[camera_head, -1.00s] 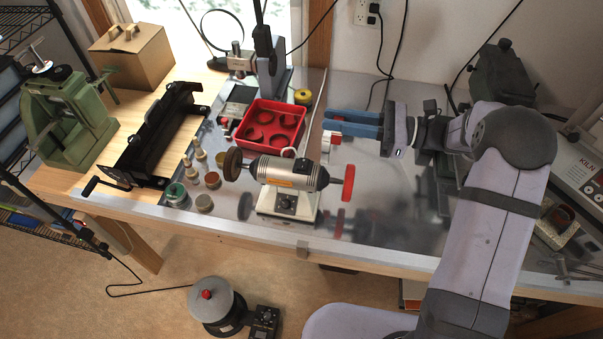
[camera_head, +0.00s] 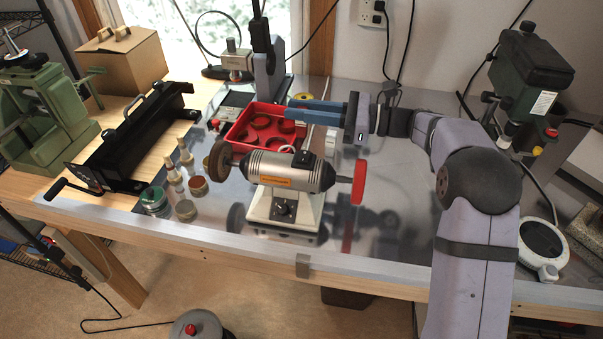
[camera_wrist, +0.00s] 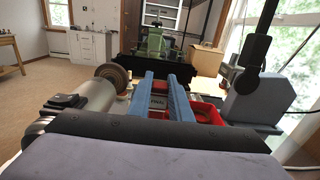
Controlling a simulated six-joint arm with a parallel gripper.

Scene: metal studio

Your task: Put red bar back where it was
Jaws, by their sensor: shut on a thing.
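My gripper (camera_head: 290,105) reaches in from the right, its blue fingers pointing left, with the tips in front of the back right part of the red tray in the head view. In the wrist view my gripper (camera_wrist: 159,82) is shut on a small bar (camera_wrist: 157,103) between the two fingers. The bar shows a pale face with dark lettering; I take it to be the red bar. In the head view the fingers hide it. The red tray (camera_head: 237,137) has round recesses and also shows in the wrist view (camera_wrist: 208,112), right of the fingers.
A bench grinder (camera_head: 290,172) with a red wheel stands in front of the tray. Small jars and bottles (camera_head: 185,208) stand left of it. A black sheet bender (camera_head: 130,145) and a green press (camera_head: 45,120) are further left. Bare metal tabletop (camera_head: 400,190) lies right of the grinder.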

